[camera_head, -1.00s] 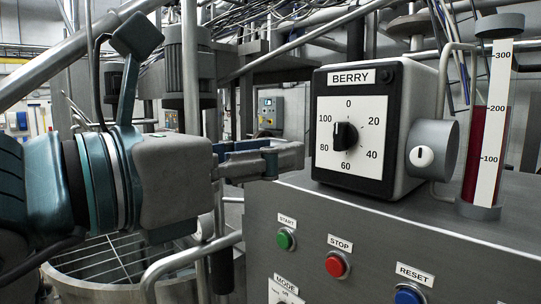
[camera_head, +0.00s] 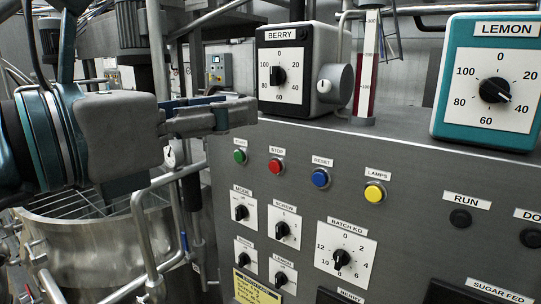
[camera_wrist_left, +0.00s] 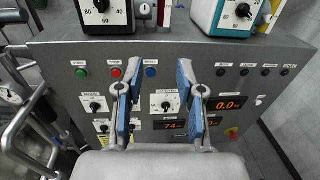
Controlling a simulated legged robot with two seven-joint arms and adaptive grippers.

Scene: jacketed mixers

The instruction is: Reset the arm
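My left gripper (camera_head: 246,112) comes in from the left in the head view, in front of the grey control panel (camera_head: 300,175). In the left wrist view, its two blue-padded fingers (camera_wrist_left: 158,64) stand well apart with nothing held between them. Between the fingers, the panel face and a white dial plate show behind. The blue RESET button (camera_head: 320,178) is on the panel, right of and below the fingertips in the head view; it also shows in the left wrist view (camera_wrist_left: 151,71). The fingers look clear of the panel. My right gripper is in neither view.
The BERRY dial box (camera_head: 286,42) and teal LEMON dial box (camera_head: 455,72) stand on the panel top, with a red-filled tube (camera_head: 368,75) between them. Green (camera_head: 240,156), red (camera_head: 276,166) and yellow (camera_head: 374,194) buttons line the panel. A steel vessel (camera_head: 95,240) and pipes stand at left.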

